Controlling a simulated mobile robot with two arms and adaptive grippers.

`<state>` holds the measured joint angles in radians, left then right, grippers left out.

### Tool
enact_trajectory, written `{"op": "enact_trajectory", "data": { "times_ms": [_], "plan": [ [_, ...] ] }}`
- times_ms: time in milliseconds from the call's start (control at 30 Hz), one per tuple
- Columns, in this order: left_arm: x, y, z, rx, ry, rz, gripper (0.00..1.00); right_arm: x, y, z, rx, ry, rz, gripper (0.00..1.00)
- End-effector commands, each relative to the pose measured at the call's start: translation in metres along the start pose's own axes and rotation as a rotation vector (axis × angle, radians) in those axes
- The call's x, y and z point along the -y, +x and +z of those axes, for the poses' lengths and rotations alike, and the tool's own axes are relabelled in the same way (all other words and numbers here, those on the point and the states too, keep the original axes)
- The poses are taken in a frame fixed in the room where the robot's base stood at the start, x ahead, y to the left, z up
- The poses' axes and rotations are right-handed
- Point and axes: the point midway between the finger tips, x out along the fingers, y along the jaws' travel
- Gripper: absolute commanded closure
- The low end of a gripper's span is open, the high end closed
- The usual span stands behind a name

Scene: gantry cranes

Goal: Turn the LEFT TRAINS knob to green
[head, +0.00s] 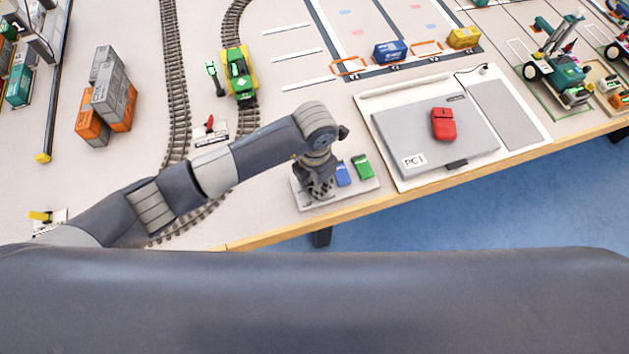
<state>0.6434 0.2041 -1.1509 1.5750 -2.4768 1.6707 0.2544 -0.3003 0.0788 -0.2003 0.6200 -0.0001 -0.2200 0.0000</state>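My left arm reaches in from the left, and my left gripper (318,187) points down over the left part of a small grey panel (350,190) at the table's front edge. The fingers seem to be at or just above the panel; I cannot tell whether they are open or shut, or touch anything. A blue block-like piece (344,174) and a green one (362,167) show on the panel, right of the gripper. No knob or LEFT TRAINS label can be made out; the gripper covers the panel's left part. My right gripper is not in view.
A closed grey laptop marked PC1 (400,130) with a red object (443,124) on it lies right of the panel. Train tracks (176,75), a green-yellow train (239,75), a red lever (210,124) and stacked containers (108,92) are to the left.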

Motion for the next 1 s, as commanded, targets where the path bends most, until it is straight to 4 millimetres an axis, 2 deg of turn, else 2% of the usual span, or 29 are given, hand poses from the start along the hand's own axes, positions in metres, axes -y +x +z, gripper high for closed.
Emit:
{"op": "enact_trajectory", "data": {
  "times_ms": [267, 467, 1000],
  "plan": [
    [0.0, 0.001, 0.0, 0.0, 0.01, 0.0, 0.98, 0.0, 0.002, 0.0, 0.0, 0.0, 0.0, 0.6],
    [-0.001, 0.002, 0.0, 0.001, 0.077, 0.002, 0.97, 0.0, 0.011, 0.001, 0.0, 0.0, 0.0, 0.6],
    [-0.001, 0.004, 0.001, 0.001, 0.48, 0.005, 0.97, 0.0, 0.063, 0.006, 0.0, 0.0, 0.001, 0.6]
  ]
}}
